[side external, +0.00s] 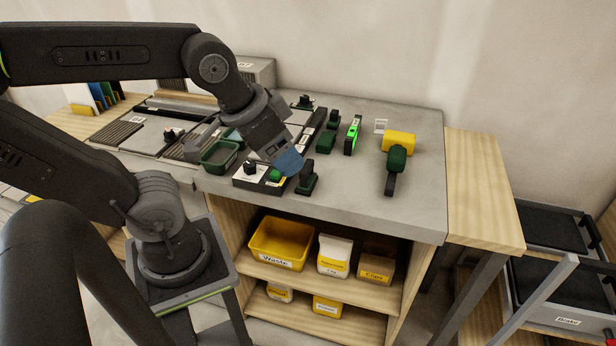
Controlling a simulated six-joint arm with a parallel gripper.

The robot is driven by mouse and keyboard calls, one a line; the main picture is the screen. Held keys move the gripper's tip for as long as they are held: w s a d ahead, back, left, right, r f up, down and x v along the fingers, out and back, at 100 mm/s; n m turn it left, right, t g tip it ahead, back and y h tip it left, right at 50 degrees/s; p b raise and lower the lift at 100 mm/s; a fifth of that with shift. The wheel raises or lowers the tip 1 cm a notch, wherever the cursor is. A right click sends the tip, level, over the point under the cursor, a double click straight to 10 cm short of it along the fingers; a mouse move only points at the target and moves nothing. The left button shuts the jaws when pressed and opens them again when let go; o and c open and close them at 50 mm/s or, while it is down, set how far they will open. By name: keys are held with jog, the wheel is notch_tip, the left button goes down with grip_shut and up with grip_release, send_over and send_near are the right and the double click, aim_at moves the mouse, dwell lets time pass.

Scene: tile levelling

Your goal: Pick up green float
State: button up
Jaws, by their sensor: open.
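My gripper (289,163) reaches down from the left over the front of the grey bench; its blue end is low, and the gap between the jaws is hard to see from this side. It is open. A dark green block-like tool (307,180), possibly the green float, stands just right of the gripper's tip; I cannot tell whether they touch. Another dark green tool (326,142) stands behind it, farther right. I cannot tell for certain which of these is the float. The gripper partly hides the area beneath it.
A bright green level (353,134) and a yellow block with a dark green handled tool (397,158) lie to the right. A green tub (219,156) and grey tiles (117,133) are at left. The bench's right front (350,207) is clear.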

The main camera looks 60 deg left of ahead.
jog(key=shift+c, duration=1.2)
jog(key=n+g+y, duration=0.3)
jog(key=n, duration=0.6)
send_near(307, 168)
jog(key=shift+t, duration=0.3)
jog(key=x, duration=0.5)
jog(key=shift+a+f, duration=0.3)
jog(key=shift+a, duration=0.05)
jog(key=shift+x, duration=2.65)
jog(key=shift+s, duration=0.15)
grip_shut()
